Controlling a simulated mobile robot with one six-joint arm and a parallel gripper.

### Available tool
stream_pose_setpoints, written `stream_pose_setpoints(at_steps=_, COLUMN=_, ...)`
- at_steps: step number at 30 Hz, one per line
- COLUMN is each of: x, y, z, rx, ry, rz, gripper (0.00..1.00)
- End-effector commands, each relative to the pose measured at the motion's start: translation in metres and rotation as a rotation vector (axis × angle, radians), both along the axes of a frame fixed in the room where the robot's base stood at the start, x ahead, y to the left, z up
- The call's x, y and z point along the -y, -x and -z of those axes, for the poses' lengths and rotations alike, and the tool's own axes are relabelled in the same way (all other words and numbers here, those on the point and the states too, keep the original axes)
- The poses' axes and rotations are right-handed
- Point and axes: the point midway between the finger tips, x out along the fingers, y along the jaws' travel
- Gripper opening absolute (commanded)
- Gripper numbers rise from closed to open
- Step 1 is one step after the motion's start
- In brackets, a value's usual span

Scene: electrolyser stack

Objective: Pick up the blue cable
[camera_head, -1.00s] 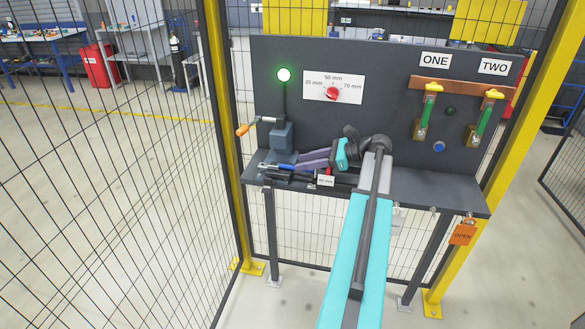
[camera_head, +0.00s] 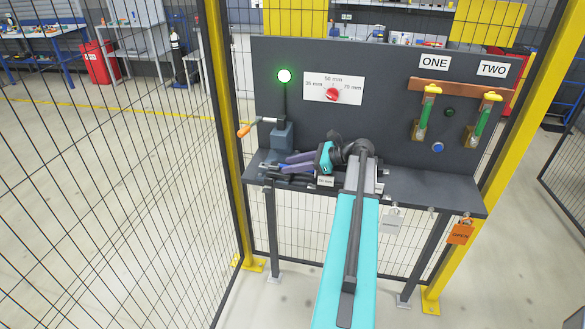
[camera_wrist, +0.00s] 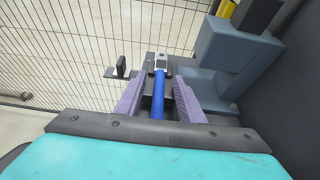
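The blue cable (camera_wrist: 158,98) shows in the wrist view as a short straight blue length with a metallic end, resting on a dark fixture. My gripper (camera_wrist: 157,93) is open, with one purple finger on either side of the cable. Gaps show between the cable and both fingers. The cable's near end is hidden behind the gripper's body. In the head view my gripper (camera_head: 290,163) is low over the left part of the shelf, fingers pointing left. It hides most of the cable there.
A grey-blue block (camera_wrist: 222,55) with a crank (camera_head: 262,124) stands just beyond the fixture, close to my right finger in the wrist view. The dark back panel (camera_head: 385,100) rises behind the shelf (camera_head: 420,190). Two padlocks hang at the shelf's front edge.

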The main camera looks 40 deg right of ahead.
Motion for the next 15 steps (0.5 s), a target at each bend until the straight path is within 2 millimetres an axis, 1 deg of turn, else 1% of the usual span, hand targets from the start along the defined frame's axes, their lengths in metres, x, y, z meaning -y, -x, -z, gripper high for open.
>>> stream_pose_setpoints(at_steps=7, x=0.0003, y=0.0004, z=-0.0001, rx=0.0, ry=0.0, rz=0.0, gripper=0.35)
stream_pose_setpoints(at_steps=8, x=0.0004, y=0.0005, z=-0.0001, rx=0.0, ry=0.0, rz=0.0, gripper=0.32)
stream_pose_setpoints(at_steps=9, x=0.0004, y=0.0005, z=-0.0001, rx=0.0, ry=0.0, rz=0.0, gripper=0.25)
stream_pose_setpoints(at_steps=13, x=0.0005, y=0.0005, z=-0.0002, rx=0.0, ry=0.0, rz=0.001, gripper=0.03)
stream_pose_setpoints(at_steps=14, x=0.0006, y=0.0006, z=-0.0002, rx=0.0, ry=0.0, rz=0.001, gripper=0.0)
stream_pose_setpoints(at_steps=15, x=0.0006, y=0.0006, z=-0.0002, rx=0.0, ry=0.0, rz=0.001, gripper=0.0)
